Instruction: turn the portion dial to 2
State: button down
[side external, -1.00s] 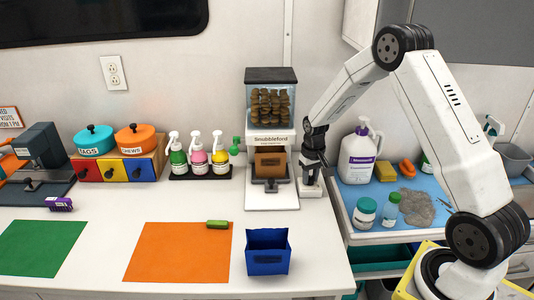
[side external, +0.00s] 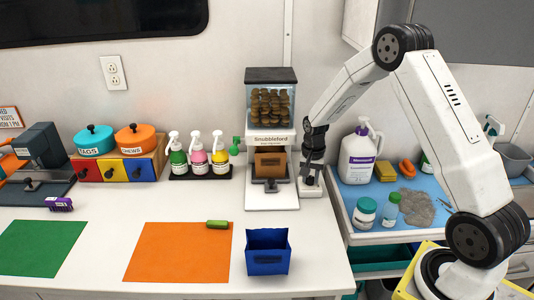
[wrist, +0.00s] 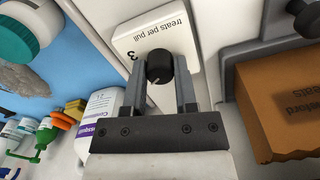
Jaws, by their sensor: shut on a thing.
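The portion dial is a small black knob (wrist: 159,65) with a pale pointer mark, on a white plate (wrist: 130,38) reading "treats per pull". A 3 is printed on the plate beside the knob; other numbers are hidden. My gripper (wrist: 160,82) has its fingers on either side of the knob, shut on it. In the side external view my gripper (side external: 311,184) points down just right of the treat dispenser (side external: 270,112), and hides the dial. The dispenser has a clear hopper of brown treats and a brown carton (side external: 270,162) inside its bay.
A blue bin (side external: 267,258) stands on the counter in front of the dispenser. Pump bottles (side external: 198,158) stand to its left. A large white jug (side external: 359,155) stands close right of my gripper. The orange mat (side external: 175,255) is mostly clear.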

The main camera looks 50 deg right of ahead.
aim_at(310, 178)
dwell(0.3)
jog(key=shift+c, duration=2)
grip_release()
jog(key=shift+r, duration=0.15)
jog(key=shift+r, duration=3.8)
